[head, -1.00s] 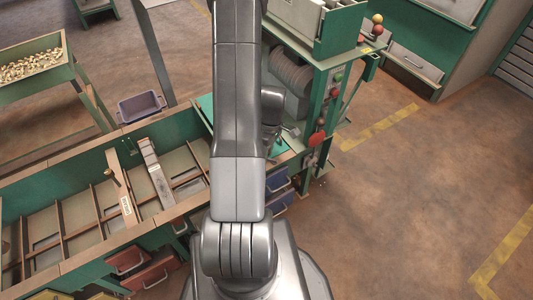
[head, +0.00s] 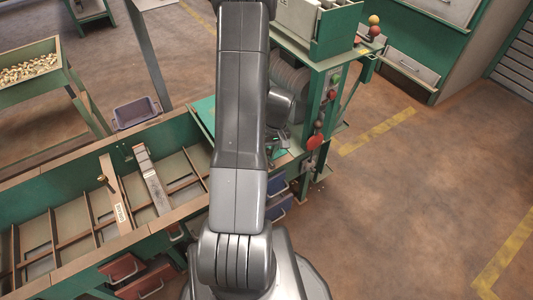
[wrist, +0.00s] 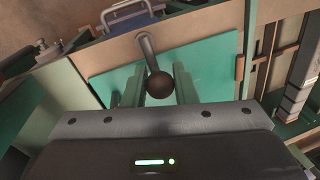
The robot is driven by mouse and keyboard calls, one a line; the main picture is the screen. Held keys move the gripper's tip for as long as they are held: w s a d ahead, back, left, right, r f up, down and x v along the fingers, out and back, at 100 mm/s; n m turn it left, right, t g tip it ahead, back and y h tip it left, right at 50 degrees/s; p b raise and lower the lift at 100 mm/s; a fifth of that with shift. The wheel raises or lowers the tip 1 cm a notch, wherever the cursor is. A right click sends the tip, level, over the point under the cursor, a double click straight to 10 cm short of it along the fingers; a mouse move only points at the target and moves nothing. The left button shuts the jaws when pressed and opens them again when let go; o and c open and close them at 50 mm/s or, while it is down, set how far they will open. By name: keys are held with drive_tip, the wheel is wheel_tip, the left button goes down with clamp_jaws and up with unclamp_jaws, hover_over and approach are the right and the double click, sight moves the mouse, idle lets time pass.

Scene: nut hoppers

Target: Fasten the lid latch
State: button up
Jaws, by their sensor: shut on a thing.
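In the wrist view the latch lever (wrist: 146,48) is a short grey metal bar ending in a dark round knob (wrist: 159,86). It stands at the brown edge of a flat teal panel (wrist: 215,65), which looks like the lid. My gripper (wrist: 157,88) has its two green fingers on either side of the knob, shut on it. The lever leans slightly in the picture, and I cannot tell whether the latch is engaged. In the head view my arm hides the latch and most of the gripper; part of the teal panel (head: 204,112) shows left of the arm.
A long green bench with wooden dividers (head: 85,205) lies left of my arm. A green machine frame with a red knob (head: 315,142) stands close on the right. A purple bin (head: 135,112) sits behind the bench. Open floor (head: 400,210) lies to the right.

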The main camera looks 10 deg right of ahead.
idle(0.4)
drive_tip(key=o, duration=1)
drive_tip(key=shift+c, duration=0.2)
wheel_tip(320, 180, up, 14)
drive_tip(key=d+p, duration=0.2)
drive_tip(key=p, duration=0.1)
drive_tip(key=shift+w+d+f, duration=0.15)
drive_tip(key=shift+d, duration=0.25)
drive_tip(key=shift+f, duration=0.15)
drive_tip(key=a+f+b, duration=0.1)
drive_tip(key=f, duration=0.3)
drive_tip(key=f+b, duration=0.1)
drive_tip(key=f, duration=0.4)
drive_tip(key=a+f+b, duration=0.1)
drive_tip(key=f, duration=0.3)
drive_tip(key=shift+a+f, duration=0.2)
drive_tip(key=shift+a, duration=0.15)
